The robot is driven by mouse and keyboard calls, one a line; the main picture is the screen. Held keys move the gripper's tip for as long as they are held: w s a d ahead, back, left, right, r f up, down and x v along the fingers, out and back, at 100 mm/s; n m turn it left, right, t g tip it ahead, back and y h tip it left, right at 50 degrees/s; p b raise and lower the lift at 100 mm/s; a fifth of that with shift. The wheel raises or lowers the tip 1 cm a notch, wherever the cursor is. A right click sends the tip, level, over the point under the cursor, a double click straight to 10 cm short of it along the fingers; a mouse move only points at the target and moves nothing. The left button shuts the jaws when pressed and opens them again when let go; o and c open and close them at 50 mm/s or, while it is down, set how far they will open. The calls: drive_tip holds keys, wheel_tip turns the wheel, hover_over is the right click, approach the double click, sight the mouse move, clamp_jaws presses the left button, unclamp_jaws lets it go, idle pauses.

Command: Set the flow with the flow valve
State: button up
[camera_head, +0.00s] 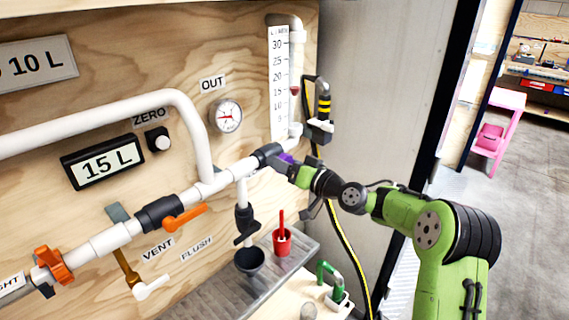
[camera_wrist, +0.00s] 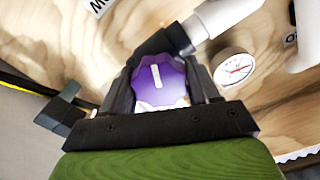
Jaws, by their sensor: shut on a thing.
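The flow valve is a purple lobed knob (camera_wrist: 160,82) with a white line mark on its face. In the wrist view it sits between the two black fingers of my gripper (camera_wrist: 168,95), which is shut on it. In the head view the knob (camera_head: 286,158) shows as a small purple patch at the right end of the white pipe, by a black fitting (camera_head: 267,155). My gripper (camera_head: 291,166) reaches it from the right and hides part of it. The flow tube scale (camera_head: 280,85) stands above, with a small red float (camera_head: 294,91) in the tube. The digital display (camera_head: 102,163) reads 15 L.
An orange lever (camera_head: 185,217) and an orange valve (camera_head: 53,264) sit along the pipe at left. The OUT gauge (camera_head: 226,115) is above. A yellow-striped black hose (camera_head: 345,235) hangs near my arm.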

drive_tip(key=m+p, duration=0.2)
drive_tip(key=m, duration=0.2)
drive_tip(key=shift+m+p, duration=1)
drive_tip(key=shift+m, duration=0.8)
drive_tip(key=shift+f, duration=0.1)
drive_tip(key=o, duration=1)
drive_tip(key=shift+c, duration=0.2)
drive_tip(key=v, duration=1.5)
drive_tip(key=shift+s+d, duration=0.25)
drive_tip(key=shift+d, duration=0.1)
